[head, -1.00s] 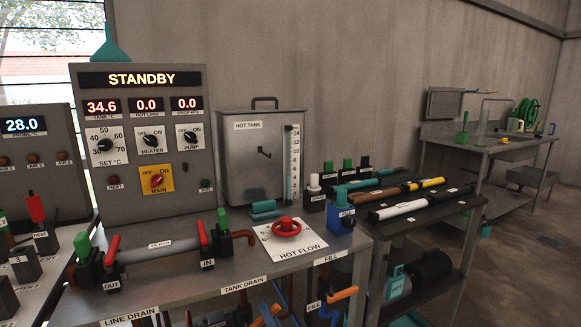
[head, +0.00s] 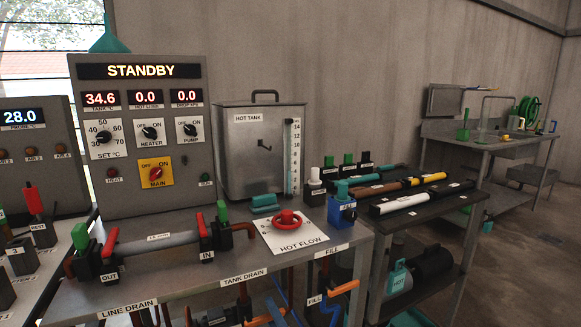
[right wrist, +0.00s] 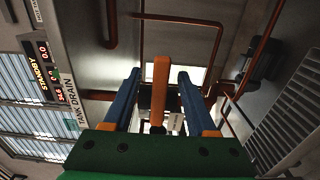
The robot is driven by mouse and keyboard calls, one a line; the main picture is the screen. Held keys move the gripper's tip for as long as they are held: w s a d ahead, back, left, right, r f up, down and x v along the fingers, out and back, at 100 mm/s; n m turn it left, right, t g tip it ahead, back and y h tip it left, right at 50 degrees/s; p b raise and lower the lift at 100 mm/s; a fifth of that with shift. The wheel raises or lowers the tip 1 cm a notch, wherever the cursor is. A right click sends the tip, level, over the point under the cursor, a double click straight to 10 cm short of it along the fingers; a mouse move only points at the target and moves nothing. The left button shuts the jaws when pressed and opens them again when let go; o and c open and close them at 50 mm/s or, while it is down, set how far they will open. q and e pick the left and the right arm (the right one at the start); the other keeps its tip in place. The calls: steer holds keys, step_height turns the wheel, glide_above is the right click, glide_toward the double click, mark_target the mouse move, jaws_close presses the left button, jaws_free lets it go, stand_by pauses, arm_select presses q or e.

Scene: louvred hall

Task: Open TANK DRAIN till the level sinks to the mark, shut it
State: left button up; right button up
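The hot tank (head: 235,165) is a grey steel box at the back of the bench, with a tall sight glass (head: 291,160) and scale on its front right. I cannot read the level or mark surely. The TANK DRAIN label (head: 243,278) is on the bench's front edge; it also shows in the right wrist view (right wrist: 76,106). My right gripper (head: 275,312) is low under that edge, mostly cut off. In the right wrist view its blue fingers (right wrist: 158,75) stand apart, either side of an orange lever (right wrist: 160,92), with gaps showing. My left gripper is out of view.
The control panel (head: 140,130) reads STANDBY and 34.6. A red HOT FLOW wheel (head: 287,219) and the orange FILL lever (head: 345,287) are to the right. Pipes (right wrist: 180,20) run under the bench. A shelf cart (head: 415,225) stands at the right.

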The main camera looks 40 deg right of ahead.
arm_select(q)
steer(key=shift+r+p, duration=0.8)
arm_select(e)
steer(key=v, duration=0.7)
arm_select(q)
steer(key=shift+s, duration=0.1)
arm_select(e)
steer(key=shift+s+f, duration=0.1)
